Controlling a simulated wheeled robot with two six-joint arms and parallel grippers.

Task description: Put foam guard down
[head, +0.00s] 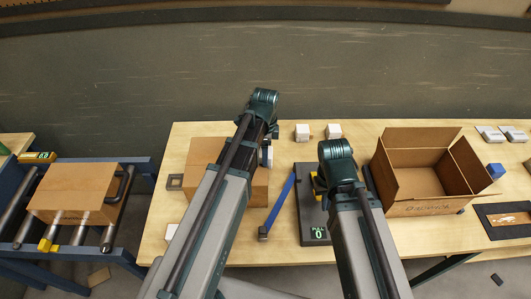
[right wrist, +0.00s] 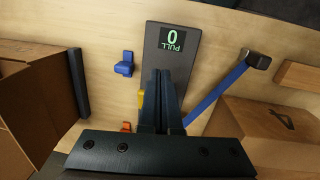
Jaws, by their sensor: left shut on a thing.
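My left gripper (head: 265,145) is over the right side of a closed cardboard box (head: 205,151), its fingers mostly hidden behind my arm. It is shut on a pale piece, the foam guard (head: 267,157), of which only a small part shows; whether it touches the box cannot be told. My right gripper (right wrist: 162,95) points down at a dark pull gauge (right wrist: 186,50) with a lit display. Its fingers look close together, with nothing seen between them. In the head view the gauge (head: 310,225) lies on the table.
A blue bar (head: 278,206) lies between box and gauge. An open carton (head: 410,208) stands at the right. White blocks (head: 302,131) sit at the back. A roller conveyor (head: 95,240) with another box (head: 75,192) is at the left. Some bare tabletop shows behind the gauge.

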